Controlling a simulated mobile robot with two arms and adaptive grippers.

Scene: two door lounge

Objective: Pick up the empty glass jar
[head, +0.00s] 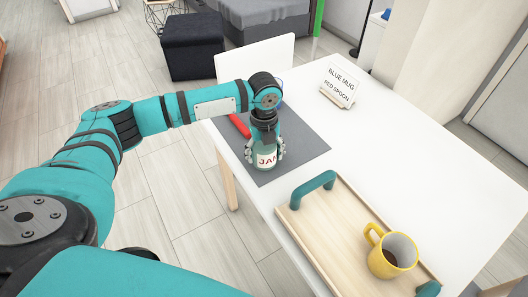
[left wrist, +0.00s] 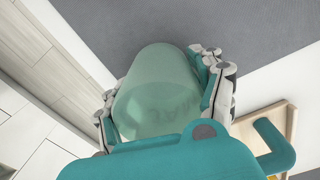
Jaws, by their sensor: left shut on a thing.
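The glass jar (head: 266,159) is greenish and see-through, with a white label that reads "JAM" as far as it shows. It is upright at the near edge of the grey mat (head: 295,145) on the white table. My left gripper (head: 265,148) comes down from above and is shut on the jar, with fingers on both sides. In the left wrist view the jar (left wrist: 158,92) sits between the fingers of the left gripper (left wrist: 165,95). I cannot tell whether its base touches the mat. My right gripper is not in view.
A red object (head: 239,125) lies on the mat, partly hidden by my arm. A wooden tray (head: 318,232) with teal handles holds a yellow mug (head: 390,254) with dark contents. A sign (head: 339,86) reads "BLUE MUG, RED SPOON". The table's right side (head: 430,150) is clear.

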